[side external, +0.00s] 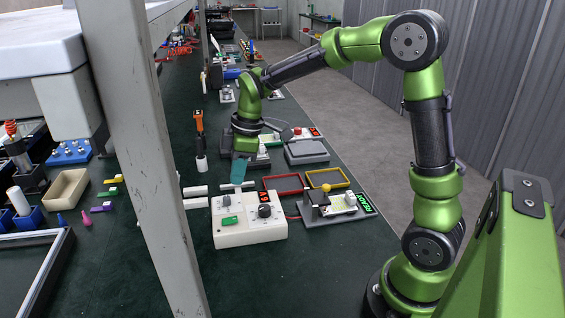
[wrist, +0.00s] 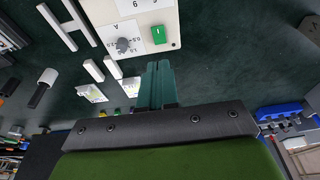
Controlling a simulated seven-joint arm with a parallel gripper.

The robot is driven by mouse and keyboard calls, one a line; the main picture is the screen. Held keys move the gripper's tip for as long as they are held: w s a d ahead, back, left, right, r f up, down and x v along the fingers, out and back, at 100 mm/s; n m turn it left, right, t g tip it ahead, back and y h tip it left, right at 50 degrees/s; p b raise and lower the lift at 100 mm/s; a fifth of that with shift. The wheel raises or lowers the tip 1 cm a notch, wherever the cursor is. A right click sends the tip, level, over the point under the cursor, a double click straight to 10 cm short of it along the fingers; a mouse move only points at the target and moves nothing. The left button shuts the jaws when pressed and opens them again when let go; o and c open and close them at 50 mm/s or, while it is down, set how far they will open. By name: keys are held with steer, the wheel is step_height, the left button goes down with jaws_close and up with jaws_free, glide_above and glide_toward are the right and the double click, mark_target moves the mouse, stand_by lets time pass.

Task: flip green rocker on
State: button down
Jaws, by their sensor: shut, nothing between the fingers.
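The green rocker (side external: 230,221) is a small green block on the front left of a cream control box (side external: 262,234). It also shows in the wrist view (wrist: 158,34), near the box's edge, with a white mark on it. Which way it is tipped I cannot tell. My gripper (side external: 238,184) has teal fingers pointing down behind the box, above the table. In the wrist view my gripper (wrist: 158,66) is shut and empty, its fingertips a short way from the rocker and apart from it.
The box carries a black knob (side external: 265,211) and a grey knob (side external: 225,201). A grey device with a green display (side external: 366,202) stands to its right. Red (side external: 283,184) and yellow (side external: 326,178) frames lie behind. White bars (side external: 195,191) lie left. A pale post crosses the foreground.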

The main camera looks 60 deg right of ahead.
mark_target(235, 219)
steer(key=x, duration=0.9)
steer(key=shift+s+d+f, duration=0.35)
steer(key=shift+s+f, duration=0.05)
steer(key=shift+f, duration=0.5)
steer(key=shift+s+d+f, duration=0.15)
steer(key=shift+f, duration=0.2)
steer(key=shift+w+a+r, duration=0.35)
steer(key=shift+w+a, duration=0.15)
steer(key=shift+r, duration=0.15)
